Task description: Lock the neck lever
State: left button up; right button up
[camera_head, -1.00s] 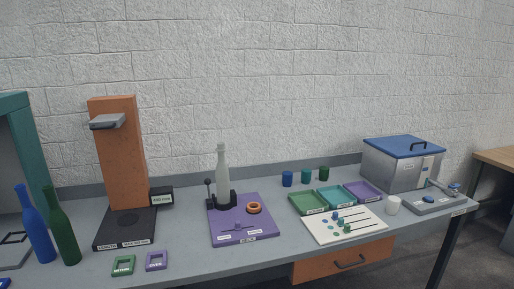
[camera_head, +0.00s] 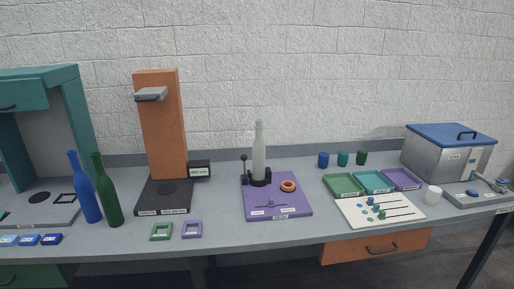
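A pale, clear-looking bottle (camera_head: 259,150) stands upright in a black holder (camera_head: 260,178) at the back of the purple deck board (camera_head: 290,204). A black lever with a round knob (camera_head: 244,166) stands upright at the holder's left side. An orange ring (camera_head: 289,186) lies on the board to the right of the bottle. A small purple slider or lever (camera_head: 270,203) sits near the board's front, above white labels too small to read. Neither of my grippers is in view.
An orange column station (camera_head: 162,125) stands left of the board, with blue (camera_head: 84,190) and green (camera_head: 107,192) bottles further left. Green (camera_head: 343,184), teal and purple trays, a white slider panel (camera_head: 352,212) and a blue-lidded metal box (camera_head: 447,150) are right.

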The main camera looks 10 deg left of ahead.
aim_at(243, 157)
jog(key=i+j, duration=0.2)
jog(key=j, duration=0.2)
jog(key=i+j+u, duration=0.1)
jog(key=j, duration=0.35)
jog(key=i+j, duration=0.35)
jog(key=i+j+u, duration=0.1)
jog(key=j, duration=0.35)
jog(key=i+j, duration=0.35)
jog(key=j+u, duration=0.05)
